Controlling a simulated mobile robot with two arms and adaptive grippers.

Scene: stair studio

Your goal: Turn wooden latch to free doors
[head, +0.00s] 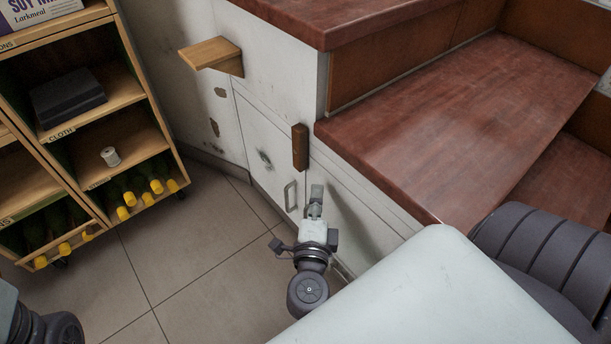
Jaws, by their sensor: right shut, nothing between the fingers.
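The wooden latch (300,147) is a small dark brown block on the white cupboard front under the stairs. It stands upright, its long side vertical, over the line where the doors meet. The white cupboard doors (258,128) look closed, with a metal handle (290,196) below the latch. My right gripper (316,192) is shut and empty, just below the latch and beside the handle, apart from the latch. My left gripper is not in view; only a dark part of my left arm shows at the bottom left corner.
A wooden shelf unit (150,105) with bottles, a spool (110,156) and dark folded cloth (68,97) stands at the left. A small wooden ledge (211,54) juts from the wall above the doors. Reddish wooden stairs (450,110) rise at the right. The tiled floor (190,250) is clear.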

